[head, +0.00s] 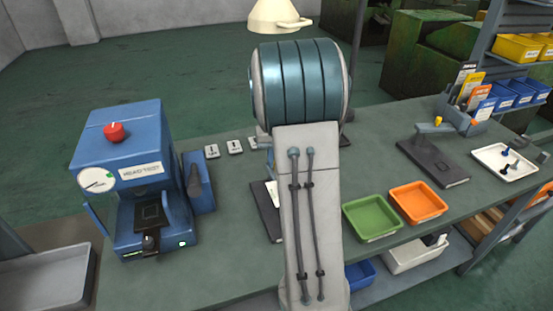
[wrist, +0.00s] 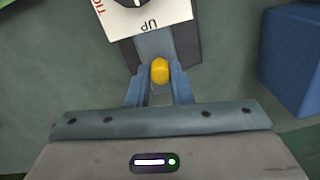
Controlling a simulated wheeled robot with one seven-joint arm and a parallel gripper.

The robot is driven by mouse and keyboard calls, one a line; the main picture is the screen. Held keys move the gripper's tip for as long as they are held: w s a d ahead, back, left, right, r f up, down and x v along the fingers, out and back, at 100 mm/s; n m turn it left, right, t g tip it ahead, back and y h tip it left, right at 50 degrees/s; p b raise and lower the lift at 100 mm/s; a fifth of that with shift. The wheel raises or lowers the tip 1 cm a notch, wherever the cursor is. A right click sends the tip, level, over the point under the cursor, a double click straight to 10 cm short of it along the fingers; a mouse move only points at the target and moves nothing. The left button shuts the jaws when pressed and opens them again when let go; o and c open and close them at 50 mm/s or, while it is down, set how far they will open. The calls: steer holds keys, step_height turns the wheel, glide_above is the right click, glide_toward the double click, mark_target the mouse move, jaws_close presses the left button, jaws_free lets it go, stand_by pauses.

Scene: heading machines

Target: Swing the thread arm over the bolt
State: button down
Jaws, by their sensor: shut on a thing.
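In the wrist view my gripper (wrist: 159,90) has its two blue fingers closed around a yellow knob (wrist: 160,70). The knob sits at the end of a grey bar (wrist: 155,45), which I take to be the thread arm. A white dial plate (wrist: 150,14) lettered "UP" lies beyond the bar and is cut off by the top edge. No bolt shows at the bar. In the head view my arm hides my gripper and the knob. Part of a dark base plate (head: 267,212) shows left of my arm.
A blue machine (head: 125,150) with a red knob stands left on the bench. A green tray (head: 372,218) and an orange tray (head: 418,201) lie right of my arm. A dark fixture (head: 435,160) and a white tray (head: 505,162) with small bolts are farther right.

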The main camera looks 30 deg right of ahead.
steer(key=c, duration=1.3)
jaws_free()
steer(key=shift+r, duration=0.15)
step_height(320, 180, up, 14)
steer(key=shift+d+f+b, duration=0.15)
steer(key=shift+f+b, duration=0.05)
steer(key=shift+b, duration=0.2)
steer(key=shift+s, duration=0.1)
